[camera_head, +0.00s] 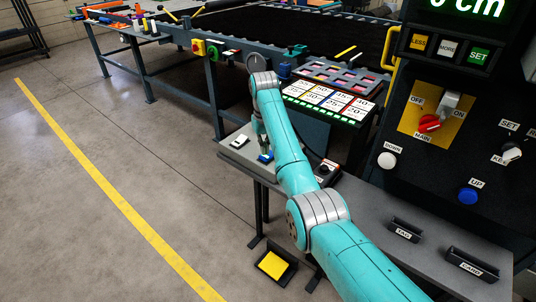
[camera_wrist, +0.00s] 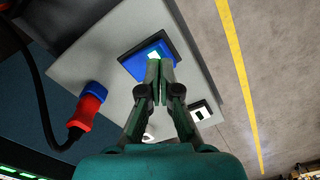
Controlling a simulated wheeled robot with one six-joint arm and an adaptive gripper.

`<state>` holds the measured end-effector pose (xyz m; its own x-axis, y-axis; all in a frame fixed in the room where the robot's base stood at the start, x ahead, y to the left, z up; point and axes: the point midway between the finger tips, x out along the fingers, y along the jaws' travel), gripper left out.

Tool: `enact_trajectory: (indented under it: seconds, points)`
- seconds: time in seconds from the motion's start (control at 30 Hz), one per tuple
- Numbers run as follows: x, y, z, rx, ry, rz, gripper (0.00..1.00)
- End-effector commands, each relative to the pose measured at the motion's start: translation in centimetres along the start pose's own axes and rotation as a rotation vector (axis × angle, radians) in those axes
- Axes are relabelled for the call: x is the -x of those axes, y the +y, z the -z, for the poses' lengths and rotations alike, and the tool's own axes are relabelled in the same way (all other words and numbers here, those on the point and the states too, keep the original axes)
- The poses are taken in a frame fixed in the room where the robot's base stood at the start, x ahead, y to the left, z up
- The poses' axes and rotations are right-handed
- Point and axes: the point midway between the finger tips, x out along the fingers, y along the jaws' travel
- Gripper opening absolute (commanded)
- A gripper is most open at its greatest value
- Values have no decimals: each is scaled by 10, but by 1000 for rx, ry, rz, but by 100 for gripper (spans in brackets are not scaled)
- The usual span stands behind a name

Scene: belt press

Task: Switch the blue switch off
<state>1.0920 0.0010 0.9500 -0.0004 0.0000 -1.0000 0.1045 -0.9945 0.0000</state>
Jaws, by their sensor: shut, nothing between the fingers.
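The blue switch (camera_wrist: 135,64) is a blue rocker in a dark frame on a grey panel (camera_wrist: 110,30). In the head view the switch (camera_head: 265,157) shows beside my arm on the small grey table. My gripper (camera_wrist: 159,66) is shut and empty, with its fingertips over the right part of the blue rocker. The fingertips hide part of the rocker, and I cannot tell whether they touch it. In the head view my gripper (camera_head: 264,150) points down at the switch, partly hidden by my arm. Which way the rocker is tilted is not clear.
A white switch (camera_wrist: 201,113) sits on the same panel; it also shows in the head view (camera_head: 240,141). A red and blue plug with a black cable (camera_wrist: 88,108) stands at the panel's left. A black control panel (camera_head: 450,140) rises at the right.

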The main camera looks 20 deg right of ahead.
Motion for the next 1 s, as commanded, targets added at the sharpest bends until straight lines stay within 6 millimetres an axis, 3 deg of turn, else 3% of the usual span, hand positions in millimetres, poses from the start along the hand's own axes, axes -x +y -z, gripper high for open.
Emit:
enact_trajectory:
  seconds: [1.0]
  points:
    - [-13, 0, 0, 0, 0, 0, 0]
